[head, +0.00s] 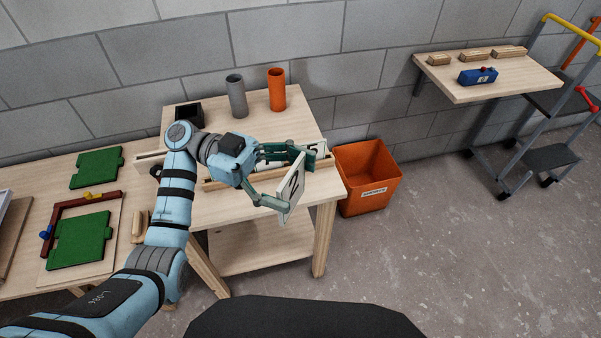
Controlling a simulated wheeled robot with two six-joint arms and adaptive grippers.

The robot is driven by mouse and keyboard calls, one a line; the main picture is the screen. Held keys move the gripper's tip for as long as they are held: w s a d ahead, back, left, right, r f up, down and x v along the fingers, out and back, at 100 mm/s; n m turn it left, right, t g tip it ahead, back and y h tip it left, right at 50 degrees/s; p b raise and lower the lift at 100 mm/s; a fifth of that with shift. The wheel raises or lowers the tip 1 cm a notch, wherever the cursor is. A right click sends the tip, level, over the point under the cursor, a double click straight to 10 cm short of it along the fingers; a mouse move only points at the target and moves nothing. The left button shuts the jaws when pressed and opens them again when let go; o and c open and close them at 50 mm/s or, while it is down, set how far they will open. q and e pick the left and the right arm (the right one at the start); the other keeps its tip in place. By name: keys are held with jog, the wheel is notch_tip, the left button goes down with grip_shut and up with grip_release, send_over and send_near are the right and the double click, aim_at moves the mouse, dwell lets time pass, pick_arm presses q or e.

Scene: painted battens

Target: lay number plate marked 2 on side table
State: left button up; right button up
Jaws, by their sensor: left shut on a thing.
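The number plate (292,192) is a thin white board with a dark 2 on its face, tilted on edge in the head view. My left gripper (294,180) is shut on it and holds it over the front right part of a light wooden table (217,213), which looks like the side table. Whether the plate touches the tabletop I cannot tell. My left arm hides part of this table. My right gripper is not in view.
A grey cup (237,96), an orange cup (277,90) and a black box (188,114) stand at the back. An orange bin (367,178) is right of the table.

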pick_arm(q)
jog(key=shift+a+m+g, duration=0.3)
jog(key=shift+m+g, duration=0.1)
jog(key=shift+g, duration=0.2)
jog(key=w+r+n+t+h, duration=0.1)
jog(key=w+r+n+t, duration=0.4)
jog(key=w+r+t, duration=0.3)
jog(key=a+r+n+t+y, duration=0.25)
jog(key=a+n+t, duration=0.25)
jog(key=a+t, duration=0.35)
jog(key=s+a+f+n+t, duration=0.1)
jog(key=s+a+f, duration=0.3)
jog(key=s+f, duration=0.6)
notch_tip(320, 180, down, 2)
jog(key=shift+a+f+n+t+y, duration=0.15)
jog(key=shift+a+n+t+y, duration=0.25)
jog(key=shift+n, duration=0.2)
